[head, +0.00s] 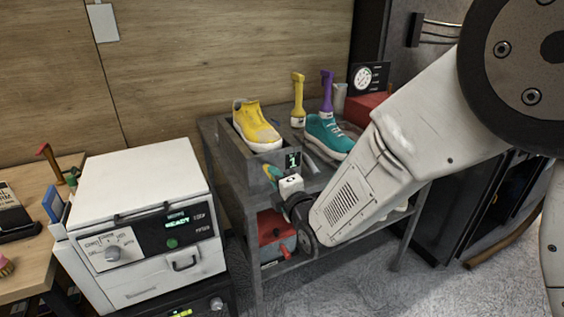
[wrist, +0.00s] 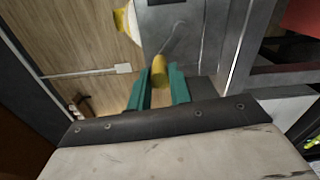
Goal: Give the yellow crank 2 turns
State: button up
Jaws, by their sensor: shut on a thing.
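The yellow crank handle (wrist: 159,68) sits between the teal fingers of my gripper (wrist: 159,80) in the wrist view. My gripper is shut on it. A thin metal crank arm (wrist: 176,36) runs from the handle up to the grey box face. In the head view my gripper (head: 272,174) is at the front of the grey box (head: 235,155); the crank is mostly hidden there by the gripper and wrist. A small dark display (head: 292,161) on the box shows a green 1. A yellow sneaker (head: 256,126) rests in the box top.
A teal sneaker (head: 329,134), a yellow-handled brush (head: 298,98) and a purple-handled brush (head: 327,90) stand on the grey bench behind my arm. A white machine (head: 145,205) reading READY is at left. A red bin (head: 271,229) sits on the lower shelf.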

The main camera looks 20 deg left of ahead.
jog(key=shift+w+d+r, duration=0.2)
jog(key=shift+w+r, duration=0.05)
jog(key=shift+r, duration=0.15)
jog(key=shift+w+d+r, duration=0.45)
jog(key=shift+w+d, duration=0.05)
jog(key=shift+w, duration=0.1)
jog(key=shift+w+d+r, duration=0.1)
jog(key=shift+w+d, duration=0.45)
jog(key=shift+w, duration=0.05)
